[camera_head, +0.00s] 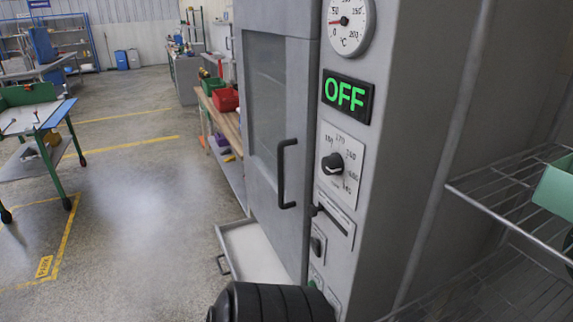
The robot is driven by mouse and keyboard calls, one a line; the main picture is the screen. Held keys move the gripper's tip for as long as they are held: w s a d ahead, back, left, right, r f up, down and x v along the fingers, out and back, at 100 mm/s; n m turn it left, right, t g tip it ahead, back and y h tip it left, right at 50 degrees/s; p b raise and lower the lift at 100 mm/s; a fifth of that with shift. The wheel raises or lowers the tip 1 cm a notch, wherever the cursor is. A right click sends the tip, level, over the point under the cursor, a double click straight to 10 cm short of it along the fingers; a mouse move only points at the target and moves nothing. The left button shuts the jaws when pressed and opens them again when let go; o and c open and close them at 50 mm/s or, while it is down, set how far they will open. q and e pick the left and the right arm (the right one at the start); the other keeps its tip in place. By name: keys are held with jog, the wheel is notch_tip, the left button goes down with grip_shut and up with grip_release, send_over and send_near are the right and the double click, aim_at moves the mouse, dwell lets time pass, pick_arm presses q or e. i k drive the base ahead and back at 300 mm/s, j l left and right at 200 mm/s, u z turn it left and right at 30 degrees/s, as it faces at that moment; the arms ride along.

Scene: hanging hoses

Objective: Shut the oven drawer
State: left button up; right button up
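The oven (345,160) is a tall grey cabinet in the middle, with its windowed door (270,130) shut and a black vertical door handle (287,175). The oven drawer (255,255) is at the bottom and stands pulled out to the left, below the door. It is a shallow pale tray with a dark handle (222,265) on its front. Its near end is partly hidden by a black ribbed part of my arm at the bottom edge. Neither gripper's fingers are in view, and nothing of mine visibly touches the drawer handle.
A wire rack (510,190) with a green box (556,188) stands at the right. A green-legged table (35,125) is at the left. A workbench with red bins (225,98) stands behind the oven. The floor left of the drawer is clear.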

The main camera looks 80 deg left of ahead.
aim_at(249, 257)
jog(key=u, duration=0.85)
jog(key=k+l+u, duration=0.1)
jog(key=u, duration=1.2)
jog(key=k+u, duration=0.1)
jog(key=u, duration=0.8)
